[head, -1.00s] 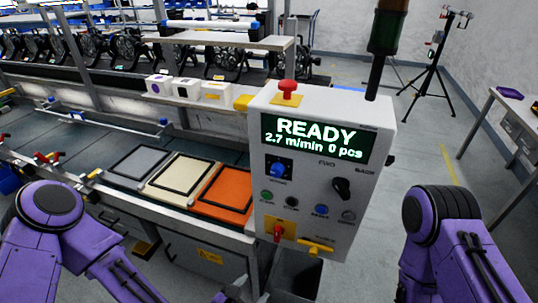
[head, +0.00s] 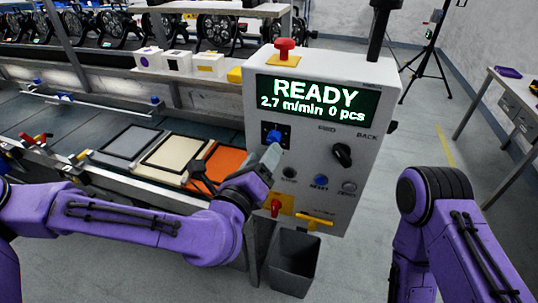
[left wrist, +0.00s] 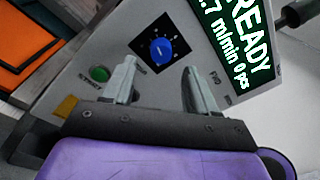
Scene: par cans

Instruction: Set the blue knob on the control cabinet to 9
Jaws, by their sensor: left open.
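The control cabinet (head: 318,140) is a light grey box with a lit screen (head: 318,101) reading READY, 2.7 m/min, 0 pcs. The blue knob (head: 273,137) sits on a dark square plate below the screen's left part. In the left wrist view the blue knob (left wrist: 161,50) lies just beyond and between my left fingertips, with a white mark on it; the dial numbers are too small to read. My left gripper (head: 272,155) is open, in front of the panel just below the knob. It also shows in the left wrist view (left wrist: 159,72). My right gripper is out of view.
A green button (left wrist: 99,73) is near the left fingers. A black selector knob (head: 342,155), a blue button (head: 320,181), a red emergency button (head: 285,47), a red lever (head: 276,207) and a yellow handle (head: 314,219) are on the cabinet. A grey bin (head: 295,264) stands below.

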